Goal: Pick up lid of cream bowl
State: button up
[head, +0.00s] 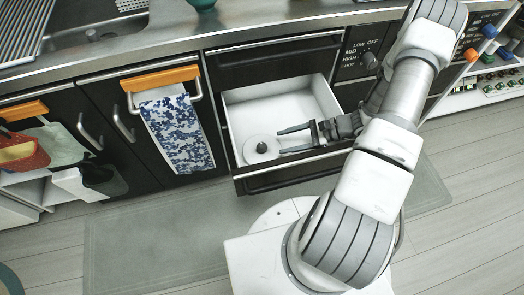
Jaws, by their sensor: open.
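A round, whitish lid (261,149) with a dark knob in its middle lies at the front left of the open drawer (288,93). Whether a bowl is under the lid cannot be told from here. My gripper (280,141) reaches into the drawer from the right. Its two dark fingers are spread apart and point left toward the lid. They are just right of the knob, with nothing seen between them. The tips are close to the lid's right edge, and I cannot tell whether they touch it.
The drawer's white walls surround the lid, and its back part is empty. A blue-patterned towel (176,133) hangs from an orange-topped cupboard handle to the left. A dark counter front (275,55) is above. A green bowl (203,3) stands on the counter.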

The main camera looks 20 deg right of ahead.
aim_at(266, 146)
jog(key=b+x, duration=0.2)
jog(key=x, duration=0.5)
grip_shut()
